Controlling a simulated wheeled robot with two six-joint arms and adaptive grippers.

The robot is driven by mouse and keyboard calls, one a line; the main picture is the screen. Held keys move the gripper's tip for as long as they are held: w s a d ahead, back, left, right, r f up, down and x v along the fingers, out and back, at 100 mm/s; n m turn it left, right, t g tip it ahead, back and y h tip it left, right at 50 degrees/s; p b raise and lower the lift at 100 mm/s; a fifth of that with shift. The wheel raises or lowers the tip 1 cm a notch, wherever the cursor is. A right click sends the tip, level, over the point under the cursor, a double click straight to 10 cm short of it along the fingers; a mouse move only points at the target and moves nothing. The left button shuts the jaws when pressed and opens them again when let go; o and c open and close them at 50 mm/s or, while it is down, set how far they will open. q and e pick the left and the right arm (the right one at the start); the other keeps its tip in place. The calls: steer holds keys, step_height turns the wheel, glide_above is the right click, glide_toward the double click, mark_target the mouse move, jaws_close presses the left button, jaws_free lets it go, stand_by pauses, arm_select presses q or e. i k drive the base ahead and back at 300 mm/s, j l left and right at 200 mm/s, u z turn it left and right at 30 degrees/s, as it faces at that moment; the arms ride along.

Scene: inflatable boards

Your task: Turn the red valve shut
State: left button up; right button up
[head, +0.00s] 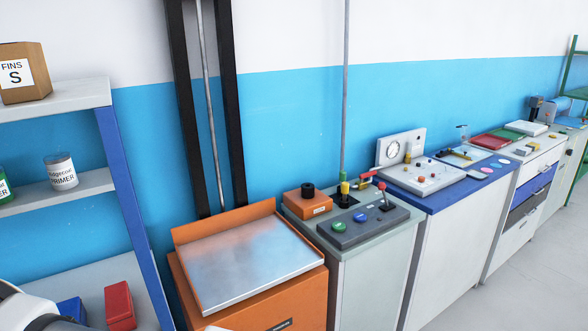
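The red valve handle (367,176) is a small red lever beside the foot of a thin grey vertical pipe (346,90), above the grey-green cabinet in the middle right. It sticks out to the right of the pipe, close to a yellow fitting (345,188). The handle is too small to tell how far it is turned. Part of my own white arm shows in the lower left corner, but neither gripper's fingers show. Nothing is touching the valve.
Below the valve are a dark control panel (350,232) with green and blue buttons, a red-topped lever (384,198) and an orange box (307,201). An orange-framed metal tray (240,312) stands left. A blue-topped bench (440,197) with a gauge stands right. Shelves (60,100) stand far left.

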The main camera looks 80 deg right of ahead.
mark_target(361, 176)
steer(key=z, duration=3.3)
